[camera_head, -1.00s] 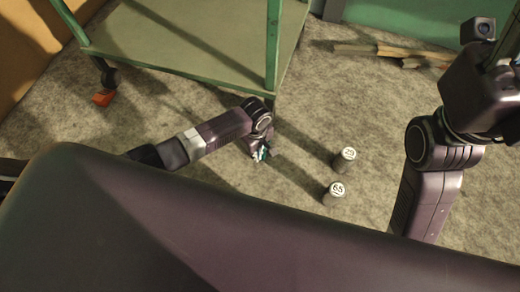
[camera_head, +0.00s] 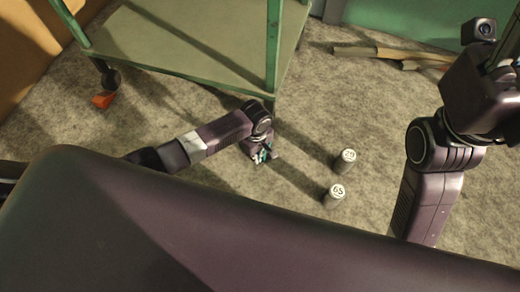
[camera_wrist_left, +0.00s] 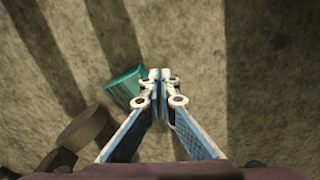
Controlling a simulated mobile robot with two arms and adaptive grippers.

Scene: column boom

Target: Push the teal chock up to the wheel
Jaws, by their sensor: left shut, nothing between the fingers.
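The teal chock (camera_wrist_left: 124,87) lies on the floor in the left wrist view, just left of my left fingertips. A dark round wheel (camera_wrist_left: 84,131) shows at the lower left of that view, with a gap of floor between it and the chock. My left gripper (camera_wrist_left: 160,74) is shut and empty, its tips beside the chock's right end; I cannot tell whether they touch. In the head view my left gripper (camera_head: 264,156) points down beside the cart's near right corner. My arm hides the wheel there, and the chock cannot be told apart from the fingers. My right gripper is out of view.
The green cart (camera_head: 190,50) stands above the gripper. An orange chock (camera_head: 103,100) lies by its left caster (camera_head: 111,78). Two grey numbered cylinders, one upper (camera_head: 346,159) and one lower (camera_head: 335,194), stand to the right. Wooden pieces (camera_head: 400,56) lie at the back right.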

